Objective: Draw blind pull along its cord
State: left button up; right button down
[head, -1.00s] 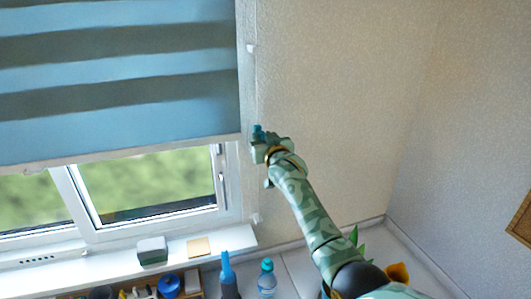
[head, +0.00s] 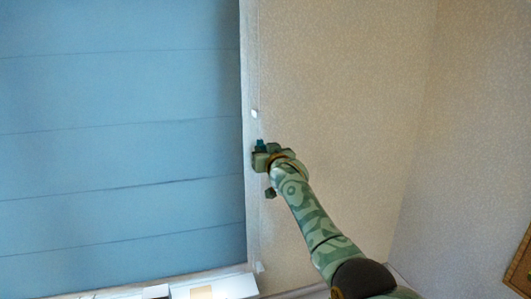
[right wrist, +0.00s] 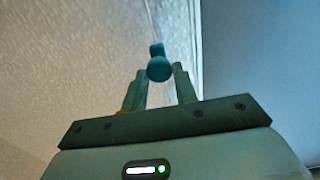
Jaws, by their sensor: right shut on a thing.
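The teal cord pull (head: 260,144) shows just above my right gripper (head: 264,158), in front of the wall by the window's right edge. In the right wrist view the pull (right wrist: 158,66) hangs at the fingertips of my right gripper (right wrist: 160,80), on a thin cord (right wrist: 150,22) that runs upward. The gripper is shut on the pull. The blind (head: 120,160) is a blue sheet with thin seams and covers the window down to near the sill. My left gripper is not in view.
A white fitting (head: 254,114) sits on the cord above my gripper. The wall (head: 345,110) to the right is clear.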

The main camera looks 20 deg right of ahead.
jog(key=shift+r, duration=0.5)
jog(key=c, duration=1.3)
grip_release()
jog(key=shift+o, duration=1)
jog(key=shift+f, duration=0.2)
jog(key=shift+s+f, duration=0.1)
jog(key=shift+s, duration=0.05)
jog(key=shift+s, duration=0.2)
jog(key=s+b, duration=0.2)
jog(key=s, duration=1.3)
jog(key=shift+s+d, duration=0.25)
jog(key=shift+s, duration=0.05)
